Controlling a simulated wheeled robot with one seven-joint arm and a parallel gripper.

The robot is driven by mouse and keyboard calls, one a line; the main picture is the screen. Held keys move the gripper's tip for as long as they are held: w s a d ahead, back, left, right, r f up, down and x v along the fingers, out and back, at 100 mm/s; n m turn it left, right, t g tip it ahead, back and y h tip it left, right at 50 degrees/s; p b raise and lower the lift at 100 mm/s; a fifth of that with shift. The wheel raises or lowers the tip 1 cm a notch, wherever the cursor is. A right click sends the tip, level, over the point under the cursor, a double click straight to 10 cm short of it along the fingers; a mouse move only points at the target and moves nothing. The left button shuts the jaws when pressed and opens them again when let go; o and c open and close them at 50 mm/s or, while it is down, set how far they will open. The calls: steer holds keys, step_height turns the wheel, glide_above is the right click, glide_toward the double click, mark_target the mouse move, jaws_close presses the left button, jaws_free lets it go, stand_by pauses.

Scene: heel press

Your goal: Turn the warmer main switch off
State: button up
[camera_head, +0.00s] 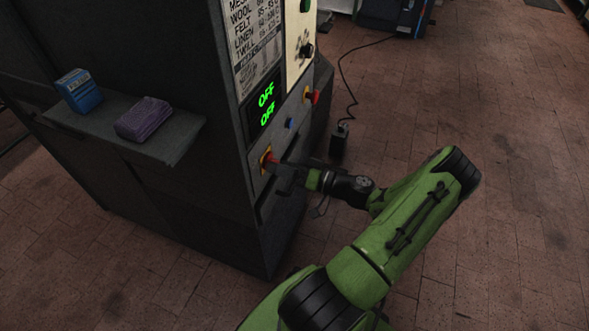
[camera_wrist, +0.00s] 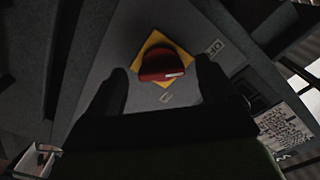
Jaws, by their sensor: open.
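A red rotary switch (camera_head: 268,159) on a yellow plate sits low on the dark machine's panel. In the wrist view the red switch (camera_wrist: 160,64) has a white mark on its right part. An "OFF" label (camera_wrist: 214,47) is to its upper right, and a small label, too small to read surely, is below it. My gripper (camera_head: 282,172) is at the panel, close to this switch. In the wrist view its open fingers (camera_wrist: 162,80) stand on either side of the switch; contact cannot be told. Two green "OFF" readings (camera_head: 266,103) glow on the display above.
Another red control (camera_head: 313,96) and a blue one (camera_head: 291,123) are farther along the panel. A shelf (camera_head: 185,137) at left bears a blue box (camera_head: 78,91) and a purple block (camera_head: 143,119). A cable with a black box (camera_head: 339,142) lies on the open brick floor.

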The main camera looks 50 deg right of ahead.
steer(key=p+v, duration=0.2)
steer(key=v, duration=1.3)
steer(key=shift+s, duration=0.25)
